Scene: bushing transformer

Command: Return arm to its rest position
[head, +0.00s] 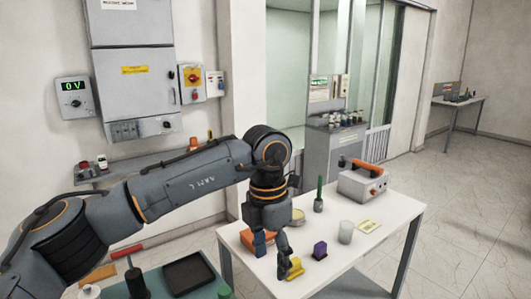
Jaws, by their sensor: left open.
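My left arm (195,176) comes in from the left and reaches out over the white table (400,215). My left gripper (271,264) points down at the table's near left part, its fingers apart and nothing seen between them. A yellow piece (295,268) shows right beside its right finger; I cannot tell whether they touch. A small blue piece (260,244) shows at the left finger. An orange block (247,238) lies behind the left finger, partly hidden. My right gripper is not in view.
The table also bears a purple block (320,250), a whitish cup (346,232), a green rod in a holder (319,195) and a grey case with an orange handle (362,182). A green surface with a black tray (188,272) is at lower left. A grey cabinet (135,75) hangs behind.

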